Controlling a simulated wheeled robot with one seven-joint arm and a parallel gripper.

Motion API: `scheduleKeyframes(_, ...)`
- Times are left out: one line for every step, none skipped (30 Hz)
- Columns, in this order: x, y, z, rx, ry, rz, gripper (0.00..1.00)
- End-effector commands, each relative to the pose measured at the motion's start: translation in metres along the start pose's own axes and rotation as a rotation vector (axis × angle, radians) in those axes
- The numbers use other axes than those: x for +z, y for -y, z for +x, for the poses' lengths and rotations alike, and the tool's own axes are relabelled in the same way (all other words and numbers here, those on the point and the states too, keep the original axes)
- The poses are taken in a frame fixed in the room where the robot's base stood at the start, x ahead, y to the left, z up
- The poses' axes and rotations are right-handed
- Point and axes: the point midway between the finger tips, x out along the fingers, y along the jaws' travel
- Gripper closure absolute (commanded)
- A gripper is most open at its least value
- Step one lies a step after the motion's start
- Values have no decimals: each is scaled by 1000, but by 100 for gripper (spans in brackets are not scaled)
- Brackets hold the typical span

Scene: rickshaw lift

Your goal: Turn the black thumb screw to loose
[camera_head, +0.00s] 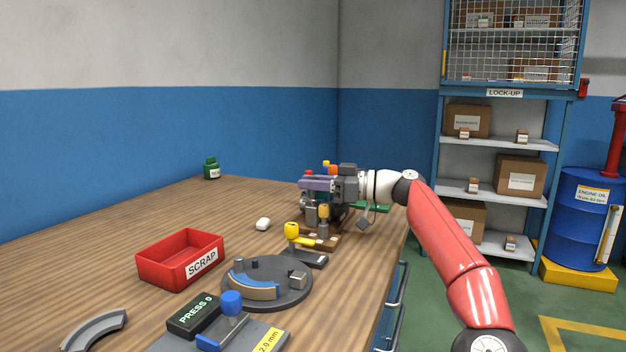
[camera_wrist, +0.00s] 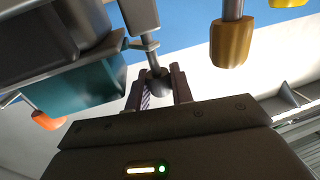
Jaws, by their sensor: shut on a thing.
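The black thumb screw (camera_wrist: 157,79) shows as a dark rounded knob at the end of a grey shaft in the wrist view. My gripper (camera_wrist: 159,90) is shut on it, with one finger on each side of the knob. In the head view my gripper (camera_head: 318,184) reaches in from the right, level, over the far right part of the bench. The screw cannot be made out there, as the gripper and nearby fixture parts crowd it.
An amber-handled clamp (camera_head: 323,212) and a yellow-knobbed clamp (camera_head: 292,231) stand close in front of my gripper. A round dark plate (camera_head: 292,295), a red scrap tray (camera_head: 150,269) and a blue-knobbed press (camera_head: 231,303) are nearer. The bench's left side is mostly clear.

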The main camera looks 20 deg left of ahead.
Motion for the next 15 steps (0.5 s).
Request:
scheduleKeyframes(0,0,0,1,1,-1,100)
scheduleKeyframes(0,0,0,1,1,-1,100)
scheduleKeyframes(0,0,0,1,1,-1,100)
scheduleKeyframes(0,0,0,1,1,-1,100)
scheduleKeyframes(0,0,0,1,1,0,100)
scheduleKeyframes(0,0,0,1,1,0,100)
scheduleKeyframes(0,0,0,1,1,0,100)
scheduleKeyframes(0,0,0,2,1,0,75)
scheduleKeyframes(0,0,0,2,1,0,69)
scheduleKeyframes(0,0,0,2,1,0,65)
scheduleKeyframes(0,0,0,1,1,0,62)
scheduleKeyframes(0,0,0,1,1,0,57)
scheduleKeyframes(0,0,0,1,1,0,57)
scheduleKeyframes(0,0,0,1,1,0,57)
scheduleKeyframes(0,0,0,1,1,0,57)
